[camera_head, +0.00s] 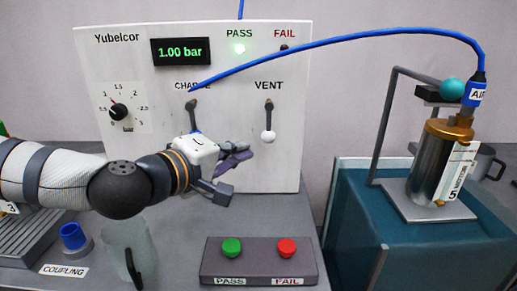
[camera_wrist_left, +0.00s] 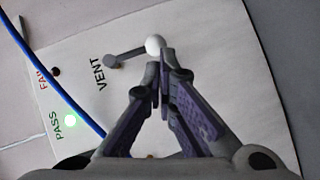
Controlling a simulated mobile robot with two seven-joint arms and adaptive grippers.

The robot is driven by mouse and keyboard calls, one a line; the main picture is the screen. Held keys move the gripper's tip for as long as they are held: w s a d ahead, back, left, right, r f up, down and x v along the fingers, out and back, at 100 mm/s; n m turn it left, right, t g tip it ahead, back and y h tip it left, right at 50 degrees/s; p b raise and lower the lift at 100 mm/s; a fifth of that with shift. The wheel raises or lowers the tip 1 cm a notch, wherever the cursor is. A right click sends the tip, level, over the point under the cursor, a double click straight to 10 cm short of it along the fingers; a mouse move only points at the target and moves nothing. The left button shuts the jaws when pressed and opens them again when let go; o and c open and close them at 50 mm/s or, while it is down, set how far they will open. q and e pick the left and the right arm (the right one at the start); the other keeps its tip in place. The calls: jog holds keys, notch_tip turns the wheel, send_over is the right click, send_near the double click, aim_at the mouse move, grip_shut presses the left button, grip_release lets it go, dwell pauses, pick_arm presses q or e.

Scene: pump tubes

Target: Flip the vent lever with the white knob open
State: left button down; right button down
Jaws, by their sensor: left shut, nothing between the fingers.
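The vent lever (camera_head: 268,117) is a dark grey arm under the VENT label on the white panel. It hangs straight down from its pivot, with the white knob (camera_head: 268,137) at its lower end. In the left wrist view the knob (camera_wrist_left: 155,45) sits just beyond my fingertips; I cannot tell whether they touch it. My left gripper (camera_head: 240,172) is in front of the panel, below and left of the knob in the head view. Its fingertips meet in the wrist view (camera_wrist_left: 160,75), shut with nothing between them. My right gripper is out of view.
The charge lever (camera_head: 192,115) is left of the vent lever, its lower end hidden by my gripper. A blue hose (camera_head: 330,40) arches to the metal cylinder (camera_head: 428,170) at right. A button box (camera_head: 258,262) and clear jug (camera_head: 130,250) stand below my arm.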

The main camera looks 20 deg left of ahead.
aim_at(264, 140)
pick_arm(q)
jog(key=x, duration=0.6)
jog(key=shift+w+b, duration=0.15)
jog(key=shift+b, duration=0.2)
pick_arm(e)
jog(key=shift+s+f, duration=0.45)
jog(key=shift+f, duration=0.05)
